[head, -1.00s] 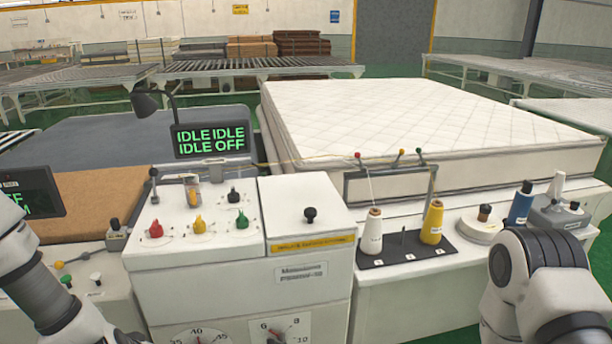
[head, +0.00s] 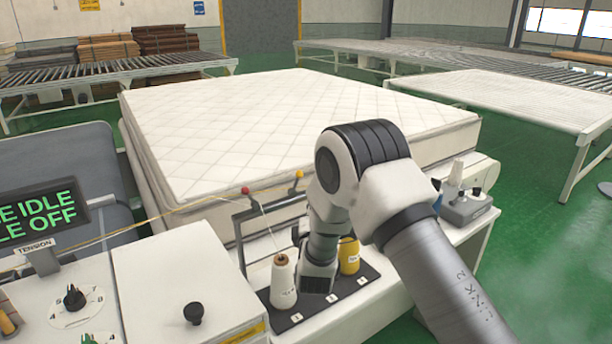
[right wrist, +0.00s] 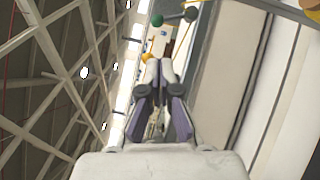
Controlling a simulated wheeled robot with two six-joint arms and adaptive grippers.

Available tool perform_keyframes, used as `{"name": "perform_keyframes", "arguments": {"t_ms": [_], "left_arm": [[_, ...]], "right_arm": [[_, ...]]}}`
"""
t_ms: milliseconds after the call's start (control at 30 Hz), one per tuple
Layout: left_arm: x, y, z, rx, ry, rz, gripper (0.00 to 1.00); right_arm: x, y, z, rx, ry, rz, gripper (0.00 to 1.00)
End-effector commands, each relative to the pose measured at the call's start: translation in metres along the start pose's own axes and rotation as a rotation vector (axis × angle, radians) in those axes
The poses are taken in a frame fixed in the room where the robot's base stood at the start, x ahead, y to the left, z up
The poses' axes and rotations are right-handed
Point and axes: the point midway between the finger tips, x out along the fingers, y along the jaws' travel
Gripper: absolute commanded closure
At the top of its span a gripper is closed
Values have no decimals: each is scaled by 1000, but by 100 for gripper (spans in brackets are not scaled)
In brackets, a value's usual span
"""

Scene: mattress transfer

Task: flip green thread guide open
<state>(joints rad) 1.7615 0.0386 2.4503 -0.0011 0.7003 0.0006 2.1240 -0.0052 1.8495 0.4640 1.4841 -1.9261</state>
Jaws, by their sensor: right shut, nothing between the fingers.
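The green thread guide shows in the right wrist view as a green ball (right wrist: 157,20) at the end of a dark bar, just beyond my right gripper (right wrist: 158,68). The fingers are shut and empty, pointing towards the ball with a gap visible in the picture. In the head view the green guide is hidden behind my right arm. The red guide (head: 245,190) and the yellow guide (head: 299,174) stand on the dark rack (head: 240,212). My left gripper is in neither view.
A white thread cone (head: 283,282) and a partly hidden yellow cone (head: 349,256) stand on a dark base beside my right arm. A control box with a black knob (head: 193,313) is at lower left. A large white mattress (head: 230,130) lies behind the rack.

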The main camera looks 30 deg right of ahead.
Motion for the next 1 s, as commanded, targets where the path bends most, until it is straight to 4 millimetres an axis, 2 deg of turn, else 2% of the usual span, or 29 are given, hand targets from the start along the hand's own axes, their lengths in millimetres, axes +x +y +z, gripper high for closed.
{"name": "perform_keyframes", "arguments": {"t_ms": [100,367,467,567,800,1000], "left_arm": [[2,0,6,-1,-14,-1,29],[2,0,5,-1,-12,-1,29],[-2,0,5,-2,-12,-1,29],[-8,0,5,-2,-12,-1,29],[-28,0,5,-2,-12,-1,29],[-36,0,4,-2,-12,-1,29]], "right_arm": [[1,4,1,3,-1,4,100],[2,3,1,3,-1,3,100],[7,4,1,4,-2,3,100],[21,6,2,5,-2,5,100],[69,7,2,4,-3,4,100],[96,5,1,3,-1,3,100]]}}
